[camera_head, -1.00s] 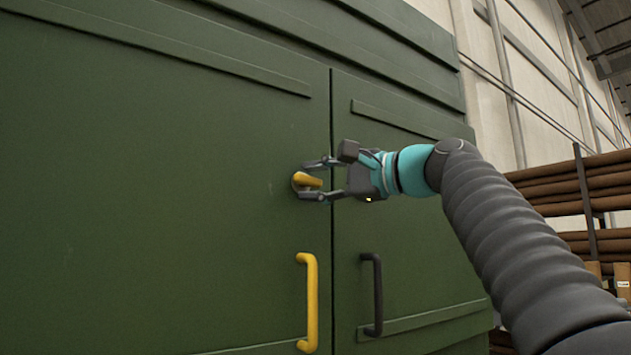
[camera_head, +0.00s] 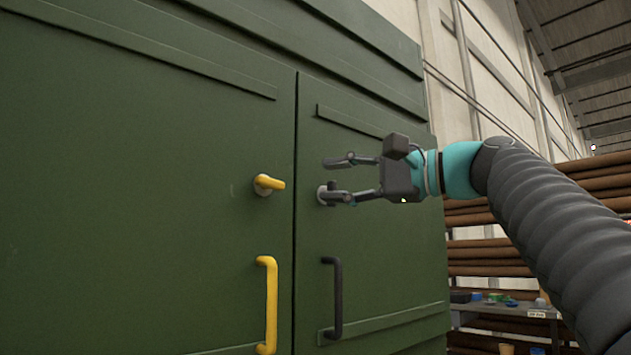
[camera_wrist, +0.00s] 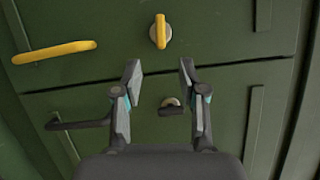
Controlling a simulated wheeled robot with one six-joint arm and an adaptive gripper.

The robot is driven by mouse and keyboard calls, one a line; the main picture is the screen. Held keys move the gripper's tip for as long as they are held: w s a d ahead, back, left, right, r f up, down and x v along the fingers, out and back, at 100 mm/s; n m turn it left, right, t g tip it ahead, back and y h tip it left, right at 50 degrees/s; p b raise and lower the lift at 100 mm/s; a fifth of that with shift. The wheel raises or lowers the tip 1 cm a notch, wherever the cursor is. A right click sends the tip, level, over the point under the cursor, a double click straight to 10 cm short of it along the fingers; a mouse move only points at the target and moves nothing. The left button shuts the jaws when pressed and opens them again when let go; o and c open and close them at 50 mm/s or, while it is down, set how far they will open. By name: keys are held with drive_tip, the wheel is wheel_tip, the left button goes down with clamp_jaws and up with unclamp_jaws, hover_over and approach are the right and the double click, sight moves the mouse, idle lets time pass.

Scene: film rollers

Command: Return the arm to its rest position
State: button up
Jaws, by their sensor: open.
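My gripper (camera_head: 340,178) is open and empty in front of the right door of the green cabinet (camera_head: 130,180). The yellow latch (camera_head: 270,185) on the left door is to the left of my fingers, apart from them, with its lever pointing right. In the wrist view the yellow latch (camera_wrist: 160,32) is beyond the fingertips of my gripper (camera_wrist: 160,74). A dark latch (camera_head: 324,192) on the right door is partly hidden behind my lower finger. In the wrist view this dark latch (camera_wrist: 171,106) appears between my fingers. My arm reaches in from the right.
A yellow handle (camera_head: 268,305) and a black handle (camera_head: 335,298) stand out from the closed doors. Stacked brown rolls (camera_head: 490,257) and a table (camera_head: 505,310) with small items stand at the right, behind my arm. Open space lies between the gripper and the rolls.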

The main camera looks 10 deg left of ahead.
drive_tip(key=shift+s+d, duration=0.2)
drive_tip(key=shift+d, duration=0.2)
drive_tip(key=shift+f, duration=0.1)
wheel_tip(320, 180, down, 13)
drive_tip(key=d+m+t+h, duration=0.1)
drive_tip(key=d+t+h, duration=0.2)
drive_tip(key=h, duration=0.2)
drive_tip(key=s+d+f+n+g+h, duration=0.1)
drive_tip(key=s+d+f+h, duration=0.3)
drive_tip(key=f, duration=1.1)
drive_tip(key=s+d+f+n+g+h, duration=0.1)
drive_tip(key=s+d+f+n+h, duration=0.2)
drive_tip(key=s+d+f, duration=0.4)
drive_tip(key=s+d+f+n+g+h, duration=0.1)
drive_tip(key=s+d+f+h, duration=0.4)
drive_tip(key=f, duration=1.8)
drive_tip(key=s, duration=0.2)
drive_tip(key=shift+s+d+n, duration=0.3)
drive_tip(key=shift+d+n, duration=0.05)
drive_tip(key=shift+n, duration=0.05)
drive_tip(key=shift+a, duration=0.1)
